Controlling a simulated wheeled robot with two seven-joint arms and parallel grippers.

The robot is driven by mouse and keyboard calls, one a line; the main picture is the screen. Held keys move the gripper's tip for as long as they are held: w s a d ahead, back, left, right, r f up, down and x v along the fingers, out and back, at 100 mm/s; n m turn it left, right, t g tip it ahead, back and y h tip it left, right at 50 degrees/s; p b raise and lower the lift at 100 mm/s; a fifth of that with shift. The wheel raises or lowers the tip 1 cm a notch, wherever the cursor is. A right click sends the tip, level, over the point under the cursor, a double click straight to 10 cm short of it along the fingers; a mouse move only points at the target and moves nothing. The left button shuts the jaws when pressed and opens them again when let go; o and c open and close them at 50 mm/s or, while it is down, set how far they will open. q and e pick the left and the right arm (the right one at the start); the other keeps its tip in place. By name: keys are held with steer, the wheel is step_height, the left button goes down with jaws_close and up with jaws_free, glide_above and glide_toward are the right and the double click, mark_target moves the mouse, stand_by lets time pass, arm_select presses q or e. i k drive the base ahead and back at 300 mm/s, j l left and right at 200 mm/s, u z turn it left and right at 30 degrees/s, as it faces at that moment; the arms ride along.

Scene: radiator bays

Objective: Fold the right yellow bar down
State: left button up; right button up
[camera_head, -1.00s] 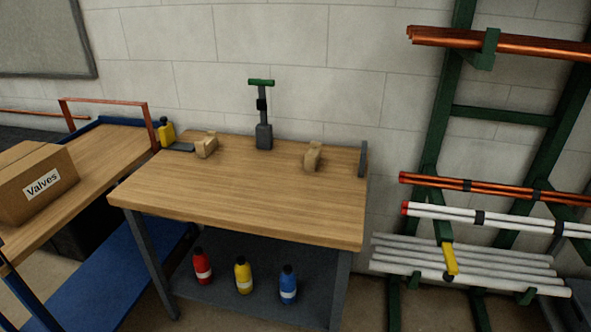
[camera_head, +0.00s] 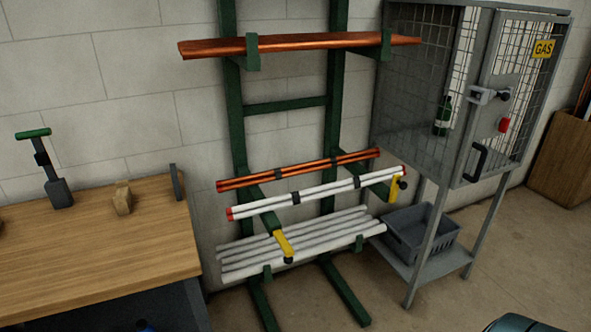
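The right yellow bar (camera_head: 393,189) is at the right front of the green pipe rack (camera_head: 235,125), by the right end of the white pipes (camera_head: 320,190). It looks roughly upright, with a black knob beside it. The left yellow bar (camera_head: 283,243) is on the rack's left arm and slants forward and down, with a dark knob at its lower end. Neither of my grippers is in view.
Copper pipes (camera_head: 300,43) lie on the rack's upper arms. A wooden workbench (camera_head: 100,240) stands left. A grey mesh gas cage (camera_head: 478,95) stands close on the right, with a grey crate (camera_head: 420,232) on its lower shelf. Floor before the rack looks open.

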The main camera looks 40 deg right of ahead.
mark_target(396, 183)
steer(key=z, duration=1.85)
